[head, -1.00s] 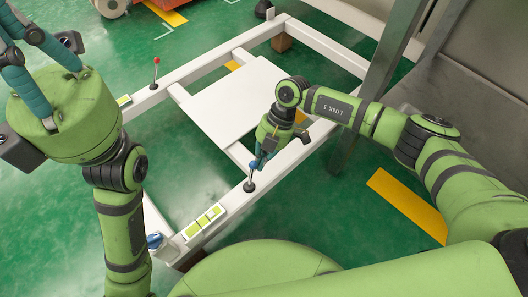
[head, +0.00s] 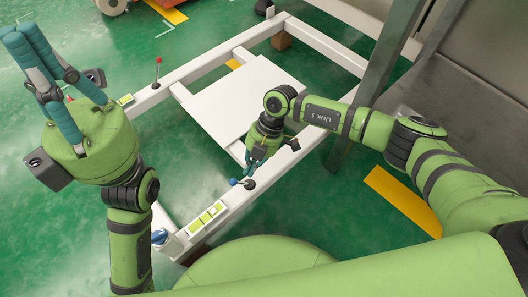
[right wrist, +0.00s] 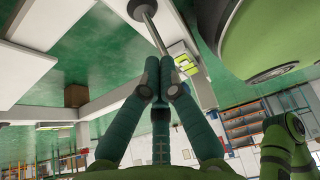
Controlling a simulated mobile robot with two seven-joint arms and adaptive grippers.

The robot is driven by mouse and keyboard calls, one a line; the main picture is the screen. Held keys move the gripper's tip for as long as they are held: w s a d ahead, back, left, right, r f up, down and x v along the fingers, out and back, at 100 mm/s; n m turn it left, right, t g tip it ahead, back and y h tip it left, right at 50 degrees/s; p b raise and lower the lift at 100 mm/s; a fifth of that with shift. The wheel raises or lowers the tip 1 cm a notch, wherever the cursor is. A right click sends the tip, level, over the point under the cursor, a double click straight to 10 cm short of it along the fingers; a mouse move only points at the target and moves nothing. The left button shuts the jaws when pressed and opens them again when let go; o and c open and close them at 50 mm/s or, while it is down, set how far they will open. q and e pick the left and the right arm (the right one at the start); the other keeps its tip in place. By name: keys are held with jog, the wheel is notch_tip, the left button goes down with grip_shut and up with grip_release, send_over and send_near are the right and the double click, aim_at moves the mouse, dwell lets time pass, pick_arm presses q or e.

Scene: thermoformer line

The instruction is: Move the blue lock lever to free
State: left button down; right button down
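The blue lock lever (head: 233,181) stands on the near rail of the white frame. Its rod leans to the left in the head view, with the blue ball low beside its dark base. My right gripper (head: 251,168) is just behind the lever, fingers pointing down. In the right wrist view the fingertips (right wrist: 160,62) are drawn together, and the lever's grey rod (right wrist: 153,32) runs down to them. The ball is hidden there; whether the fingers touch the lever is unclear. My left gripper (head: 38,72) is raised at the left with spread, empty fingers.
A red-knobbed lever (head: 158,62) stands on the far rail. A green-and-white label panel (head: 206,217) and a blue knob (head: 159,237) are on the near rail, left of the lever. A white plate (head: 240,95) lies inside the frame. A grey post (head: 375,95) rises at the right.

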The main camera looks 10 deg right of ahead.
jog(key=shift+d, duration=0.1)
jog(key=shift+w+d+f, duration=0.25)
jog(key=shift+w+d, duration=0.05)
jog(key=shift+d, duration=0.1)
jog(key=p+v, duration=0.6)
jog(key=v, duration=0.1)
dwell(0.4)
dwell(1.6)
